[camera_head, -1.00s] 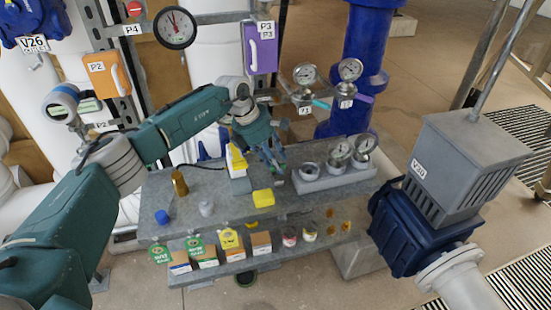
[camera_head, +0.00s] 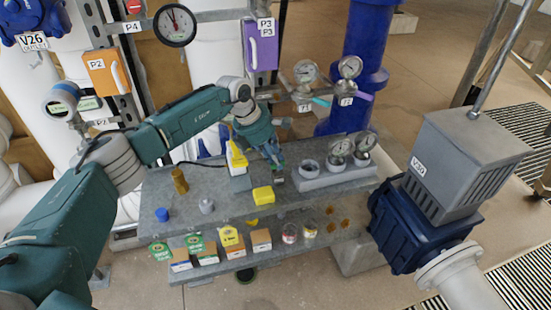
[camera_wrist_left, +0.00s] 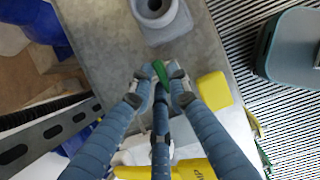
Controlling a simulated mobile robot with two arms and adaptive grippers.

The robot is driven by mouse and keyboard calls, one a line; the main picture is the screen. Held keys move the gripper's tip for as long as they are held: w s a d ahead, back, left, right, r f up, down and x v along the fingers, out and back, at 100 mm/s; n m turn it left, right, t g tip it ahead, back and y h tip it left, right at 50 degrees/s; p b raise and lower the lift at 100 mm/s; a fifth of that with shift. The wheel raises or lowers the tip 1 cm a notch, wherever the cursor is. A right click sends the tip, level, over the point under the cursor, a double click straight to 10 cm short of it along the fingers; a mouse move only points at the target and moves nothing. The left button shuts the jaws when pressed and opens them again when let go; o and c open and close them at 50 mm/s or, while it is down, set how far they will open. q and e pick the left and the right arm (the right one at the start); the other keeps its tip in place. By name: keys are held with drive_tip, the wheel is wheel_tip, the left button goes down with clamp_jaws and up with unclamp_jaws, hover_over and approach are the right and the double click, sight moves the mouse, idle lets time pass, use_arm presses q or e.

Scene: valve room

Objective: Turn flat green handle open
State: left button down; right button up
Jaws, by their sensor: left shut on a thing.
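A flat teal-green handle (camera_head: 320,102) sticks out from the pipe fitting under the left gauge, behind the bench. My left gripper (camera_head: 277,168) is low over the bench, in front of and below that handle and apart from it. In the left wrist view the fingertips of my left gripper (camera_wrist_left: 161,78) are shut on a thin green piece (camera_wrist_left: 160,72). The fingers hide part of this piece, and I cannot tell what it belongs to. My right gripper is not in view.
The grey bench (camera_head: 215,215) carries a gauge block (camera_head: 335,175) close right of my gripper, a yellow box (camera_head: 263,194) and a yellow bottle (camera_head: 236,158). A purple handle (camera_head: 364,96) is beside the green one. Valve V20 (camera_head: 445,170) stands at the right.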

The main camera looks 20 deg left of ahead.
use_arm(q)
drive_tip(key=n+t, duration=0.1)
drive_tip(key=n, duration=0.2)
drive_tip(key=shift+s+y, duration=0.1)
drive_tip(key=shift+y, duration=0.3)
drive_tip(key=n+y+b, duration=0.1)
drive_tip(key=n, duration=0.2)
drive_tip(key=shift+d+n+t, duration=0.1)
drive_tip(key=shift+n+t, duration=0.2)
drive_tip(key=n+b, duration=0.1)
drive_tip(key=n+y+b, duration=0.1)
drive_tip(key=shift+s+d+f+n+b, duration=0.1)
drive_tip(key=shift+f+n+b, duration=0.05)
drive_tip(key=shift+n+b, duration=0.2)
drive_tip(key=n+y+b, duration=0.1)
drive_tip(key=n+b, duration=0.2)
drive_tip(key=n, duration=0.1)
drive_tip(key=shift+y, duration=0.4)
drive_tip(key=shift+s+d+r+n+y+b, duration=0.1)
drive_tip(key=shift+n+y+b, duration=0.3)
drive_tip(key=shift+n+b, duration=0.55)
drive_tip(key=shift+d+r+n+y+b, duration=0.1)
drive_tip(key=shift+n+y+b, duration=0.3)
drive_tip(key=shift+n+b, duration=0.45)
drive_tip(key=shift+n, duration=0.25)
